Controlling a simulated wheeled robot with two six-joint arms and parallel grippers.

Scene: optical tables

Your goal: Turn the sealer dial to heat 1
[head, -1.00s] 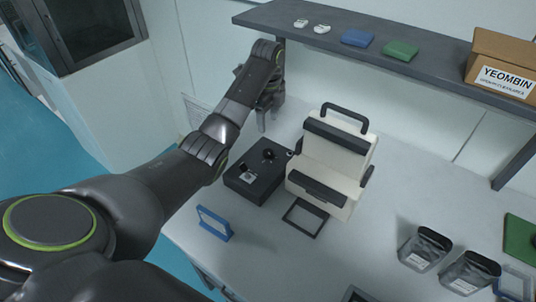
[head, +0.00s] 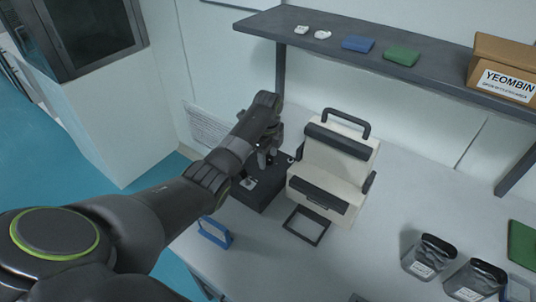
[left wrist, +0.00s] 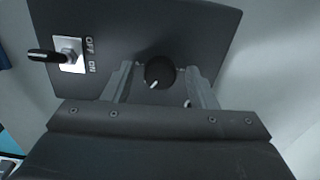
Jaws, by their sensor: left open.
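The black control box (head: 262,190) stands on the table to the left of the cream sealer (head: 335,160). In the left wrist view the box face (left wrist: 205,30) carries a round black dial (left wrist: 160,73) with a white pointer mark directed down and left. A toggle switch (left wrist: 70,54) marked OFF and ON sits to its left. My left gripper (left wrist: 163,78) is open, one finger on each side of the dial. I cannot tell whether the fingers touch it. In the head view my left gripper (head: 265,157) is over the box and hides the dial. My right gripper is not in view.
A blue frame (head: 215,232) stands near the table's front edge. A dark shelf (head: 400,62) runs above the back. The table between sealer and pouches is clear.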

